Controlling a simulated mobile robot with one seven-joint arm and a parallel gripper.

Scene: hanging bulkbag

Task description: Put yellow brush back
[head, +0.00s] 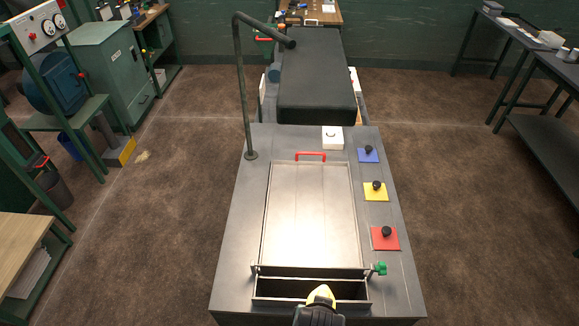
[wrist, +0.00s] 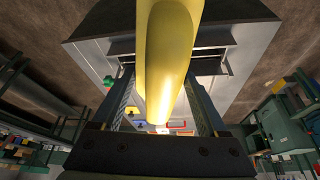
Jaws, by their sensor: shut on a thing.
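The yellow brush (head: 321,295) shows at the bottom of the head view, at the near end of the grey table. My gripper (head: 319,308) is shut on it. In the wrist view the smooth yellow body of the brush (wrist: 165,45) runs between the two fingers and out past the top edge. Its bristles are not visible. In the head view the brush overlaps the front edge of a dark open trough (head: 280,290); I cannot tell its height above it.
The grey table (head: 240,230) carries a shallow metal tray (head: 310,215) with a red handle (head: 310,155). Blue (head: 365,158), yellow (head: 371,195) and red (head: 379,244) squares with black knobs line its right side. A green knob (head: 380,268) and a bent pole (head: 243,90) stand at the sides.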

